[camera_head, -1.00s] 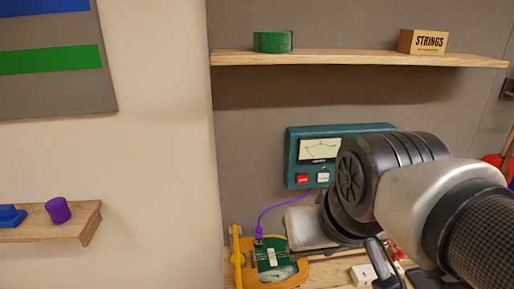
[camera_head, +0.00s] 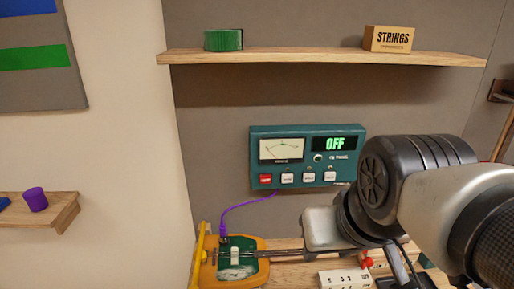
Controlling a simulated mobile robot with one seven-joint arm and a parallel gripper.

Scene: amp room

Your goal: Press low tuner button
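The teal tuner panel (camera_head: 350,160) is on the grey wall, with a needle meter (camera_head: 282,150) and a display (camera_head: 335,143) reading "OFF". A red button (camera_head: 265,181) and three white buttons sit in a row along its bottom: left (camera_head: 287,178), middle (camera_head: 308,177) and right (camera_head: 329,176). Their labels are too small to read, so I cannot tell which is low. My gripper (camera_head: 322,230) is below the panel, apart from the buttons. Its fingertips are not clear, and I cannot tell whether it is open or shut.
A yellow-orange device with a green face (camera_head: 253,245) stands below the panel, and a purple cable (camera_head: 245,205) runs up from it. A white box (camera_head: 345,278) lies on the bench. A shelf (camera_head: 290,58) above holds a green roll (camera_head: 223,40) and a "STRINGS" box (camera_head: 393,39).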

